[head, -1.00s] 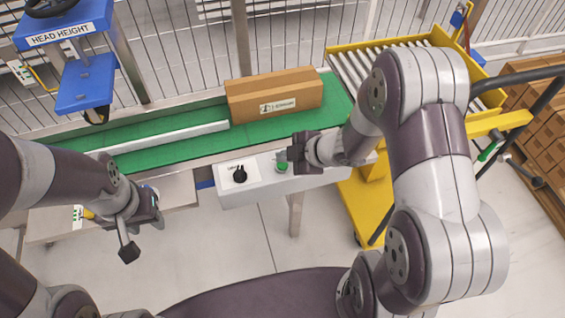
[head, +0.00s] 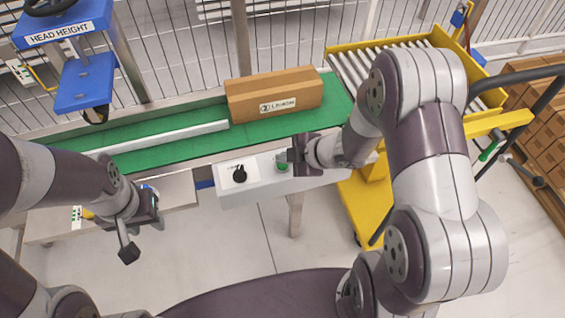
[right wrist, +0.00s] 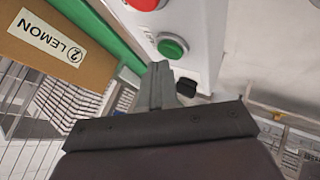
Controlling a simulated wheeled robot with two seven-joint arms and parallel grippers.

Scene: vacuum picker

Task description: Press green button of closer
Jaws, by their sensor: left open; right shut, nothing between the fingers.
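The closer's grey control box (head: 262,188) is fixed to the front of the conveyor. Its green button (head: 283,166) shows just left of my right gripper (head: 284,157). My left gripper (head: 143,238) is open and empty, low at the left, away from the box.
A black knob (head: 240,175) is on the same box. A cardboard box (head: 272,97) labelled LEMON stands on the green conveyor (head: 175,150). A yellow roller cart (head: 370,200) is close on the right. A metal table (head: 180,190) is behind my left gripper.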

